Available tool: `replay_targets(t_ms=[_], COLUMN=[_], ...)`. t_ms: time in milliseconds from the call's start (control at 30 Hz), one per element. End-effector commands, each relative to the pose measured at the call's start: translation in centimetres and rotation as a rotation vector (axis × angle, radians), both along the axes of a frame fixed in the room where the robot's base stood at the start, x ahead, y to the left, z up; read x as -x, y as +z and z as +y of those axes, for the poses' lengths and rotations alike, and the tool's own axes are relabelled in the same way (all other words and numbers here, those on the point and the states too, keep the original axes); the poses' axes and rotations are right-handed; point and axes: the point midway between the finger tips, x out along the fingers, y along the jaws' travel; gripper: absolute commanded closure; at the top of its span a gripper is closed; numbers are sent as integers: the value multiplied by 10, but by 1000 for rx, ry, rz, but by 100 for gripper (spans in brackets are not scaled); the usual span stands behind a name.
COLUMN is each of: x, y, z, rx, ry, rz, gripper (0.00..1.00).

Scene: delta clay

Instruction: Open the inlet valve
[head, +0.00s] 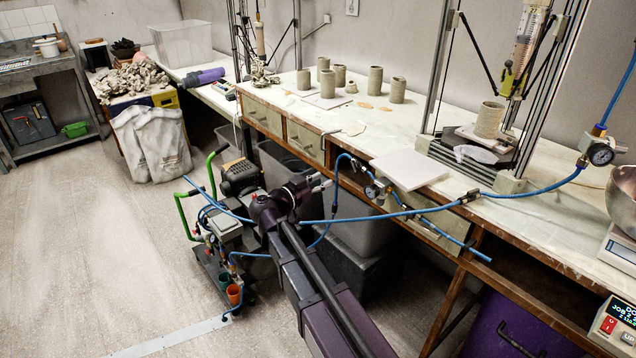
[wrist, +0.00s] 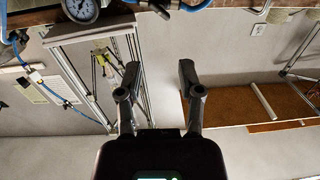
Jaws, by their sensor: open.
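A blue air hose (head: 420,212) runs along the front of the bench, with a small round gauge (head: 371,192) and fittings on it. A second, larger gauge (head: 600,153) with metal fittings hangs on the hose at the right. I cannot tell which fitting is the inlet valve. In the wrist view a white-faced gauge (wrist: 82,9) and a fitting (wrist: 158,9) sit at the top edge, beyond my fingertips. My gripper (wrist: 158,78) is open and empty there. In the head view my gripper (head: 312,187) is small, in front of the bench edge, left of the small gauge.
A wheeled compressor cart (head: 225,262) with green handles stands beside my arm. Dark bins (head: 350,235) fill the space underneath. The floor (head: 90,255) is clear at left.

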Motion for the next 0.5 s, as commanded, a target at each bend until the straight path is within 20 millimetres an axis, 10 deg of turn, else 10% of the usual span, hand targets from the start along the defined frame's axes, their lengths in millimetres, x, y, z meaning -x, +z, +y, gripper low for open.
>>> replay_targets(t_ms=[500], x=[6], y=[0], z=[7], rx=[0], ry=[0], rz=[0], gripper=[55])
